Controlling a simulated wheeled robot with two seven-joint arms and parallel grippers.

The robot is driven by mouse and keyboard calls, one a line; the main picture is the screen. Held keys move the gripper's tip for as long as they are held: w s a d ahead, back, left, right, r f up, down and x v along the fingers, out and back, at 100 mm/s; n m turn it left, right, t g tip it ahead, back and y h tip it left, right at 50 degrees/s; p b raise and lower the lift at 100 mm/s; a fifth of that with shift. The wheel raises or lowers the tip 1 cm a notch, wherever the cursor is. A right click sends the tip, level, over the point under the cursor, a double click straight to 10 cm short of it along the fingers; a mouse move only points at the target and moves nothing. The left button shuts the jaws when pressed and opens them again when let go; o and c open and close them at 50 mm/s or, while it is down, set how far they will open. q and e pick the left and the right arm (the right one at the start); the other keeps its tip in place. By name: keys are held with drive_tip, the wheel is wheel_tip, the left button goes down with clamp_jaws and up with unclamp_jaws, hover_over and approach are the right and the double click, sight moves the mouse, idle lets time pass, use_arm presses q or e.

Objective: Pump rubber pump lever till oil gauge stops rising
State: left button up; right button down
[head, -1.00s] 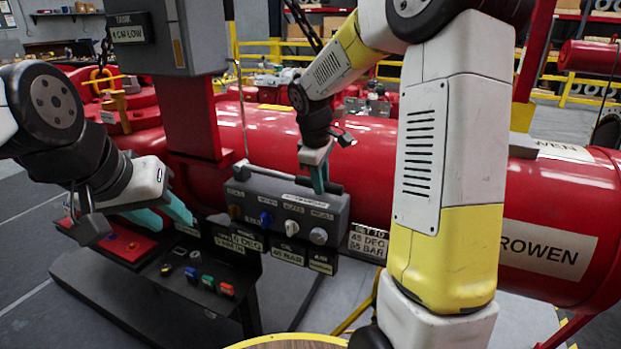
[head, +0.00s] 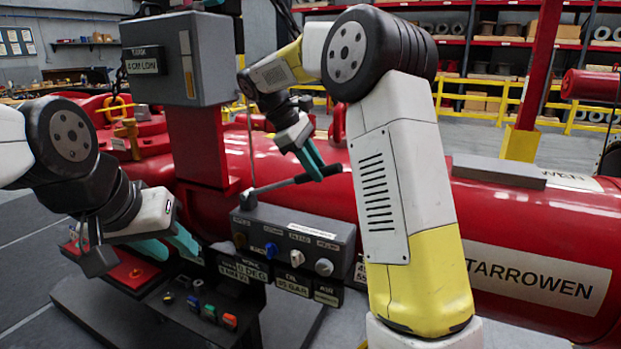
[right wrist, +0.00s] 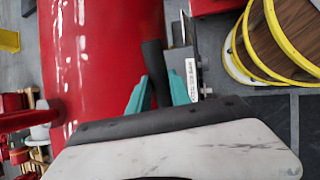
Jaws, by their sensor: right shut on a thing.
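The pump lever (head: 275,187) is a thin rod with a black rubber grip (head: 322,173). It rises to the right from the left end of a dark grey control box (head: 290,239) with several knobs. My right gripper (head: 311,161) is shut on the grip. In the right wrist view, the dark grip (right wrist: 153,68) lies between the teal fingers of my right gripper (right wrist: 157,93). My left gripper (head: 166,247) is open and empty, left of the control box. I cannot make out an oil gauge reading.
A large red cylinder (head: 540,225) lies behind the control box. A grey cabinet (head: 180,60) stands on a red post at the left. A lower panel (head: 200,312) with coloured buttons is below my left gripper. In the right wrist view, a yellow-rimmed round platform (right wrist: 285,40) is at the right.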

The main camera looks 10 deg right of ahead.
drive_tip(key=shift+r, duration=0.1)
drive_tip(key=c, duration=1.2)
unclamp_jaws()
drive_tip(key=shift+v, duration=3.85)
